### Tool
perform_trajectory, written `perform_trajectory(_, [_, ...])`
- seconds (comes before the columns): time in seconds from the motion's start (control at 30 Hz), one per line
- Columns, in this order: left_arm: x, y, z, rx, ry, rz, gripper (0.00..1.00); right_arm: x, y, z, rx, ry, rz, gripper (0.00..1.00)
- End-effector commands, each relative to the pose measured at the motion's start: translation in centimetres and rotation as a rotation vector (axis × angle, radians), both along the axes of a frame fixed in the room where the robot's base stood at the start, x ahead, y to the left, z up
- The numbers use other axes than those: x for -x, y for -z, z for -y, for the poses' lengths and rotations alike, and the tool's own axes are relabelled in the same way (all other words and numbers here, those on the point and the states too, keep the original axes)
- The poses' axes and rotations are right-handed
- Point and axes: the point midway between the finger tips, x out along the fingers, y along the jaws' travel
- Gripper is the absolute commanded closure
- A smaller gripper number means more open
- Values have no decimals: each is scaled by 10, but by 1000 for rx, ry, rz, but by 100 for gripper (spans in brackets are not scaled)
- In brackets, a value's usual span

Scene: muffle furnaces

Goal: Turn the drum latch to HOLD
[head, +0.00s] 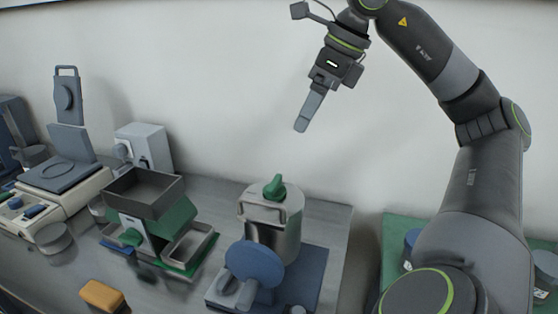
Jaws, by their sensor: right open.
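A metal drum (285,222) stands on a blue base on the bench. A green knob (274,187), which looks like the latch, sits on top of it. A blue round disc (256,264) is in front of the drum. No HOLD mark can be read at this size, so the latch's setting cannot be told. My right gripper (301,126) hangs in the air above and slightly right of the drum, pointing down and left. It is open and empty, seen side-on, apart from the knob. My left gripper is out of view.
Left of the drum is a green device with a grey open tray (146,190). A yellow block (102,296) lies at the front. A cream instrument with a raised lid (68,100) and a white box (146,146) stand further left. A green mat (393,237) is at right.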

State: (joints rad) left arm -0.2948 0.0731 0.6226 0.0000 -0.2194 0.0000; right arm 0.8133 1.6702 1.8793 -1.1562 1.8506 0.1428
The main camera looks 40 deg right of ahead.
Motion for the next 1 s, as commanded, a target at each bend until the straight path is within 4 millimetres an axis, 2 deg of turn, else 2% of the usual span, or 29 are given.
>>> perform_trajectory(0.17, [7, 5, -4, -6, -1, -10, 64, -1, 12, -1, 21, 4, -2, 16])
perform_trajectory(0.4, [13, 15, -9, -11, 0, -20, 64, -17, 57, -9, 17, 3, -6, 16])
perform_trajectory(0.7, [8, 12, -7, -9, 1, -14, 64, -39, 115, -22, 13, 1, -4, 16])
perform_trajectory(0.83, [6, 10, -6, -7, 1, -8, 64, -47, 136, -26, 13, 2, -2, 16])
perform_trajectory(1.0, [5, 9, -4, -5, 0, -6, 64, -53, 151, -29, 14, 3, -2, 16])
